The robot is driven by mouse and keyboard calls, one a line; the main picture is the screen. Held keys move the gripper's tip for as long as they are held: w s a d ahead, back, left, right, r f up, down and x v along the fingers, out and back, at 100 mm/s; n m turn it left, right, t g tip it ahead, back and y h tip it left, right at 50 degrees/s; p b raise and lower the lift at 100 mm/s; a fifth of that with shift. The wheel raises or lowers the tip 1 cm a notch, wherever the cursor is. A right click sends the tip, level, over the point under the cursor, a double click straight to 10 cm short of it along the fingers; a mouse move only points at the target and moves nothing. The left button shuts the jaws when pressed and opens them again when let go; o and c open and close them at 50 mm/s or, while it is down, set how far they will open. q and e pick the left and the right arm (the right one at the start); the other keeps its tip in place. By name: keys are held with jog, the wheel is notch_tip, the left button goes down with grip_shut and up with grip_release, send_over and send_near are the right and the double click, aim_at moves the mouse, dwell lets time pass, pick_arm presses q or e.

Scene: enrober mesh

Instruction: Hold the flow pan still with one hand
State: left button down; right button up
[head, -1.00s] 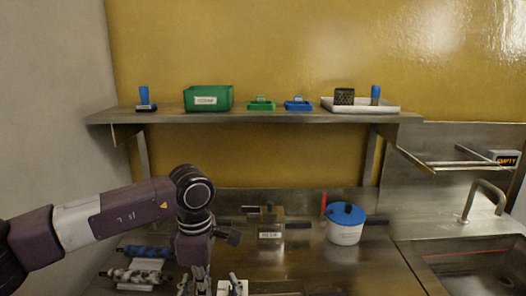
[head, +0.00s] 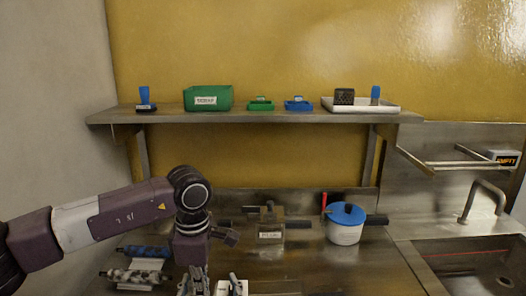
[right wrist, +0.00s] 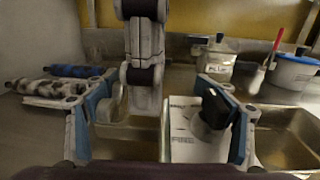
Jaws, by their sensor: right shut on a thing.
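A shallow metal pan (right wrist: 285,140), which I take to be the flow pan, lies low in the right wrist view. A white labelled block (right wrist: 190,145) with a black knob (right wrist: 215,107) stands between my right fingers. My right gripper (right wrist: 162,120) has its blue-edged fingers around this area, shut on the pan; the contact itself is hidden. It shows only partly at the bottom edge of the head view (head: 212,286). My left gripper (head: 196,282) hangs down there from the left arm. Its grey links (right wrist: 143,75) come between my right fingers; its opening is unclear.
Two rollers (head: 137,276) lie on the left. A labelled metal box (head: 270,228) and a blue-lidded white pot (head: 345,232) stand behind. A shelf (head: 250,117) with trays runs above. The sink (head: 475,262) is on the right; bare steel lies before the pot.

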pick_arm(q)
jog(key=shift+w+a, duration=0.1)
jog(key=shift+a, duration=0.2)
dwell(0.4)
jog(key=shift+w+d, duration=0.1)
jog(key=shift+w, duration=0.15)
jog(key=shift+w+d, duration=0.1)
jog(key=shift+w, duration=0.85)
jog(key=shift+w+a, duration=0.2)
jog(key=shift+w+d, duration=0.1)
jog(key=shift+d, duration=0.05)
dwell(0.4)
jog(key=shift+w+d, duration=0.1)
jog(key=shift+d, duration=0.15)
notch_tip(320, 180, up, 6)
dwell(0.4)
